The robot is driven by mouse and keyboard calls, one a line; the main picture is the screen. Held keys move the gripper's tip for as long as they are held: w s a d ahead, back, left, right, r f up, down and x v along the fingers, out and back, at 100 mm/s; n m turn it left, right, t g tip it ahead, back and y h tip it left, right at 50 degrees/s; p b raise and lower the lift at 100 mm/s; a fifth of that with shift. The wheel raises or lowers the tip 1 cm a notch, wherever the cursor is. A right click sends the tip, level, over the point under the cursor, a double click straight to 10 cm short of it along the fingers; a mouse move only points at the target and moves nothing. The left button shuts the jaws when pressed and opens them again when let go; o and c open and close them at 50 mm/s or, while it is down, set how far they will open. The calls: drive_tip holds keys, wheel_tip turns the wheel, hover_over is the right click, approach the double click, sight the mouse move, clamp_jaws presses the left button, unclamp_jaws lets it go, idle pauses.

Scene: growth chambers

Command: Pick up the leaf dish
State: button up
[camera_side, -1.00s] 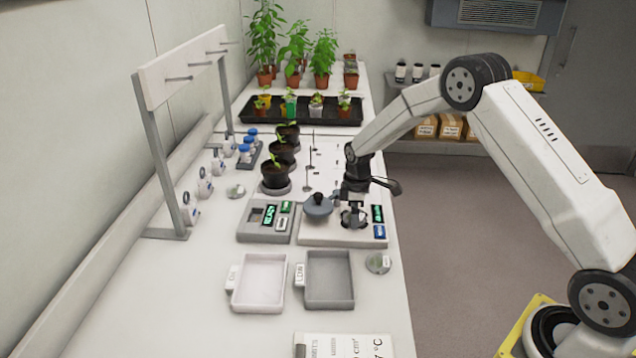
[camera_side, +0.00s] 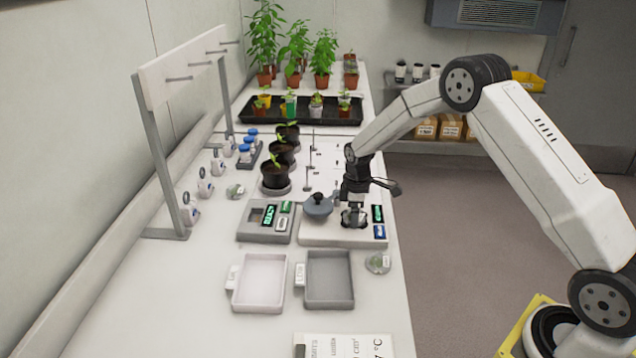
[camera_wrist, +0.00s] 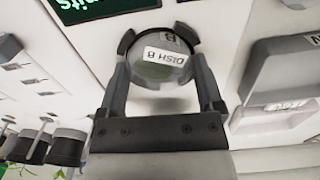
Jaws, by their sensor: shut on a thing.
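The leaf dish, a small round clear dish with a label reading "DISH B" (camera_wrist: 168,56), sits between the fingertips of my gripper (camera_wrist: 160,45) in the wrist view. Both fingers touch its rim, and the gripper is shut on it. In the side view my gripper (camera_side: 354,217) points down at the pale instrument (camera_side: 335,238) with the green display. The dish is mostly hidden there by the gripper, so I cannot tell whether it rests on the instrument or is just above it.
A blue-grey domed lid (camera_side: 318,206) stands close left of my gripper. A second device (camera_side: 250,232) is further left. A white tray (camera_side: 261,307), a grey tray (camera_side: 330,303) and another clear dish (camera_side: 378,263) are in front. Black pots (camera_side: 276,177) stand behind.

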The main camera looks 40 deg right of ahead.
drive_tip(key=shift+r, duration=0.15)
drive_tip(key=shift+r, duration=0.45)
wheel_tip(320, 180, up, 2)
drive_tip(key=s+a+r, duration=0.2)
drive_tip(key=s+r, duration=0.7)
drive_tip(key=s, duration=0.5)
drive_tip(key=shift+r, duration=0.4)
drive_tip(key=shift+a, duration=0.1)
drive_tip(key=shift+w+a, duration=0.1)
